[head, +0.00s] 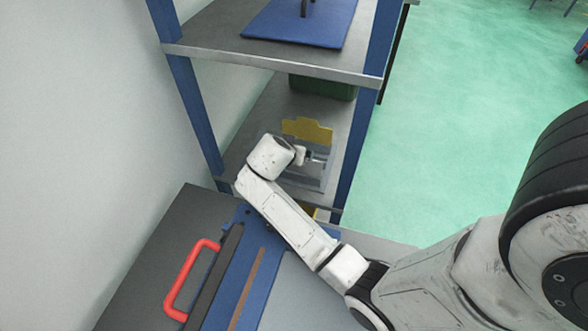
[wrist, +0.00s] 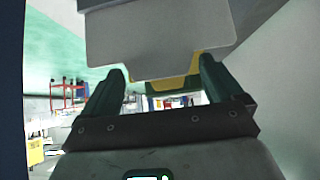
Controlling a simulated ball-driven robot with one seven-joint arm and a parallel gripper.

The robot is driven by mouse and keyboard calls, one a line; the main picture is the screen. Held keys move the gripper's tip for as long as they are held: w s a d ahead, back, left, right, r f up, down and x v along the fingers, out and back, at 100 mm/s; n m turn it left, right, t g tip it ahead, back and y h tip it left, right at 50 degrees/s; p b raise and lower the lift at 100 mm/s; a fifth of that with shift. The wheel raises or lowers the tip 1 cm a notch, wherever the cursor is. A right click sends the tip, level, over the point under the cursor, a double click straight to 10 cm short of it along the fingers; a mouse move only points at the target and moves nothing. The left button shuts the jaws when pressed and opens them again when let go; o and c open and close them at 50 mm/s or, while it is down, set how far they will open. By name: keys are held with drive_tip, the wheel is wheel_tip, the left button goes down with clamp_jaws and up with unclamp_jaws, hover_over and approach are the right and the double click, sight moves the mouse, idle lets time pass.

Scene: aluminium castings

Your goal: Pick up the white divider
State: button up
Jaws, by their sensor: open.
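A pale grey-white plate with a stepped lower edge, which looks like the white divider (wrist: 155,45), fills the upper middle of the wrist view. My gripper (wrist: 161,72) is open, its two dark green fingers spread below and to either side of the plate's lower edge. Nothing is held between them. I cannot tell whether the fingers touch the plate. A yellow divider (wrist: 190,75) shows behind it. In the head view my gripper (head: 318,157) reaches into the middle shelf, in front of the yellow divider (head: 307,130). My wrist mostly hides the white divider there.
The shelf rack has blue posts (head: 357,165) close on both sides of my arm and an upper shelf (head: 270,60) above it. A green bin (head: 322,88) stands deeper in. A bench with a red handle (head: 190,280) lies in front. Green floor is open at right.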

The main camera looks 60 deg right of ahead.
drive_tip(key=shift+r, duration=0.1)
drive_tip(key=shift+c, duration=0.2)
drive_tip(key=c, duration=1.3)
drive_tip(key=shift+c, duration=0.5)
drive_tip(key=shift+r, duration=0.1)
